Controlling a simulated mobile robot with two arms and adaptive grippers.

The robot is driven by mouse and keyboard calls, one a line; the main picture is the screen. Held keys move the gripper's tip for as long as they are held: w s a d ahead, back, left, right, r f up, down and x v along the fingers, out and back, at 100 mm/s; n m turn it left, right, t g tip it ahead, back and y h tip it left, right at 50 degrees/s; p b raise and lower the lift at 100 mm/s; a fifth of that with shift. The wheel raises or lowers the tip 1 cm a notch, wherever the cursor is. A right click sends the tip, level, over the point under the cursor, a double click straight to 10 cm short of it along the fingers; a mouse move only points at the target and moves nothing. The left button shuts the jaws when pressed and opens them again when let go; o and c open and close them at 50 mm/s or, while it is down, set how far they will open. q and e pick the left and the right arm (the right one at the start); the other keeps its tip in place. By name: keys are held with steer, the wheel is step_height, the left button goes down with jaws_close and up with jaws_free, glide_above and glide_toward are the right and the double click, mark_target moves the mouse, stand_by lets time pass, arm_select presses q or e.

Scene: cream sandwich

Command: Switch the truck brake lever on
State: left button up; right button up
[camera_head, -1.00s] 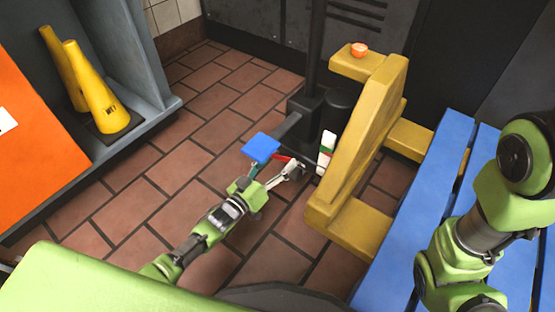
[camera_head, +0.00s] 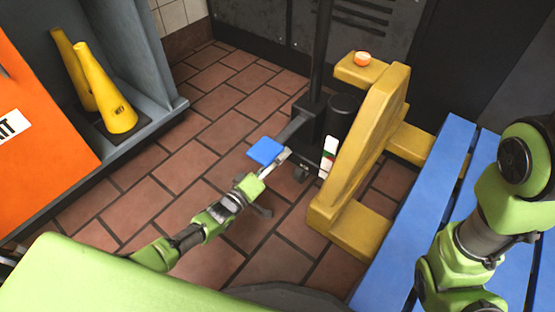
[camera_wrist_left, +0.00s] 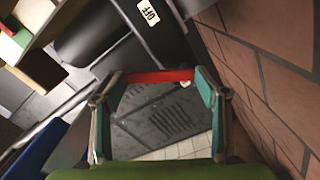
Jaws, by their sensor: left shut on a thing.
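The red brake lever (camera_wrist_left: 160,76) shows in the left wrist view as a red bar spanning the gap between my fingertips. My left gripper (camera_wrist_left: 160,85) is shut on it, with teal pads at both ends of the bar. In the head view my left gripper (camera_head: 275,165) reaches in beside the truck (camera_head: 310,118), a dark machine with a mast. The lever is hidden there. A white "OFF" label (camera_wrist_left: 148,12) is on the dark truck body, above the lever in the wrist view. My right arm shows at the right, but its gripper is outside the view.
A blue plate (camera_head: 265,151) sits right by my left fingers. A yellow frame (camera_head: 365,150) and blue slats (camera_head: 420,210) stand to the right. An orange-and-white object (camera_head: 362,58) rests on the frame. Yellow cones (camera_head: 103,90) stand at left. Brick floor is clear between.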

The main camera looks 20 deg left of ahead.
stand_by(0.4)
arm_select(q)
steer(key=o, duration=1.6)
steer(key=v, duration=1.2)
steer(key=shift+a+f, duration=0.1)
